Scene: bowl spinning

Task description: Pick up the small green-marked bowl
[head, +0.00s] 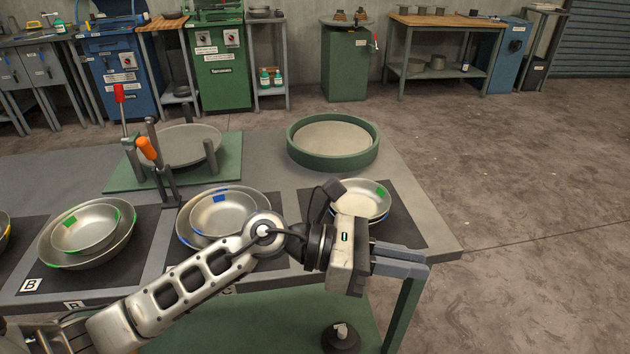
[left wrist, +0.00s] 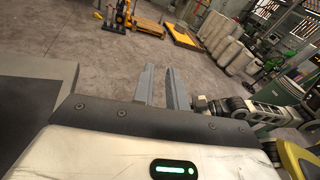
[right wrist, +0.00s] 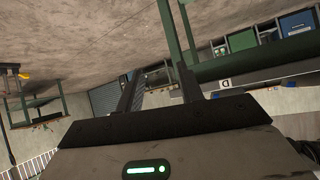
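On the mat marked B, a small metal bowl (head: 85,232) with green marks sits inside a larger green-marked bowl (head: 100,260). Another bowl with green marks (head: 372,197) stands on the right-hand mat, partly hidden behind my left gripper. My left gripper (head: 424,262) reaches over the table's right front corner, fingers pointing right, away from the bowls. In the left wrist view its fingers (left wrist: 160,84) are apart with only floor between them. My right gripper is outside the head view; in the right wrist view its fingers (right wrist: 158,92) are apart and empty.
Blue-marked nested bowls (head: 222,212) stand on the middle mat, behind my left forearm. A green-rimmed round tray (head: 333,141) and a clamp stand with a round plate (head: 180,147) are farther back on the table (head: 268,165). Floor is clear to the right.

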